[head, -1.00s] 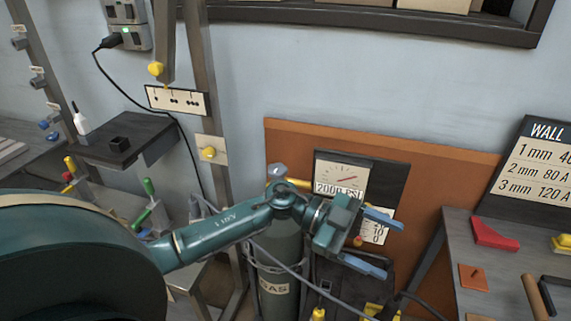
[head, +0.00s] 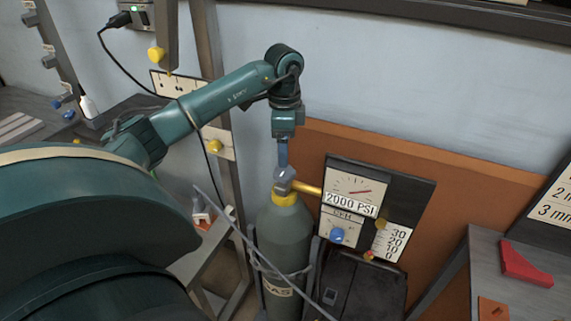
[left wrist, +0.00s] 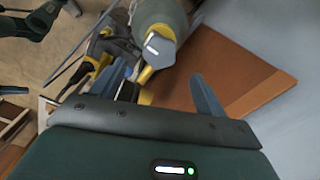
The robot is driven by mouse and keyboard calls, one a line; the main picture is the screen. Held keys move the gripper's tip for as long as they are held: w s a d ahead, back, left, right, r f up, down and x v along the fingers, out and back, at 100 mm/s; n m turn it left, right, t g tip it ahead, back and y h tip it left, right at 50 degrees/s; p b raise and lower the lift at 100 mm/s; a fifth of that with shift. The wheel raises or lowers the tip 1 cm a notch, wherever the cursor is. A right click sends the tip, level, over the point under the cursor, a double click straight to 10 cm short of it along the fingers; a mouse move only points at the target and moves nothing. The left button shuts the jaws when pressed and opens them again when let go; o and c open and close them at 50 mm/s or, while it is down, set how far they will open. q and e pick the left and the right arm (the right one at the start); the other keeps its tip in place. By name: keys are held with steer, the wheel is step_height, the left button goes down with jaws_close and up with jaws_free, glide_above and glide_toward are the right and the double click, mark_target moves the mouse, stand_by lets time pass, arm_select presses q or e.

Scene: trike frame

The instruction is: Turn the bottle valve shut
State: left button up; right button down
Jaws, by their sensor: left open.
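The gas bottle (head: 283,232) stands upright, grey-green with a yellow collar. Its grey valve knob (head: 285,174) sits on top, with a brass pipe running right to the gauge panel. My left gripper (head: 283,158) points down just above the knob; in the head view its fingers overlap, and contact with the knob cannot be told. In the left wrist view the fingers (left wrist: 164,82) are apart, and the pale knob (left wrist: 158,48) shows ahead between them, with the bottle (left wrist: 157,14) beyond. My right gripper is not in view.
The gauge panel (head: 411,193), reading 2000 PSI, is right of the valve. A black case (head: 375,290) stands right of the bottle. A grey bench (head: 520,285) with a red block is at right.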

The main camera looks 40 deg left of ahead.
mark_target(284, 171)
arm_select(q)
step_height(284, 171, down, 6)
steer(key=shift+r, duration=0.1)
steer(key=shift+f, duration=0.55)
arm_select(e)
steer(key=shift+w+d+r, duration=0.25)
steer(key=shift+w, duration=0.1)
arm_select(q)
steer(key=c, duration=1)
steer(key=shift+o, duration=0.2)
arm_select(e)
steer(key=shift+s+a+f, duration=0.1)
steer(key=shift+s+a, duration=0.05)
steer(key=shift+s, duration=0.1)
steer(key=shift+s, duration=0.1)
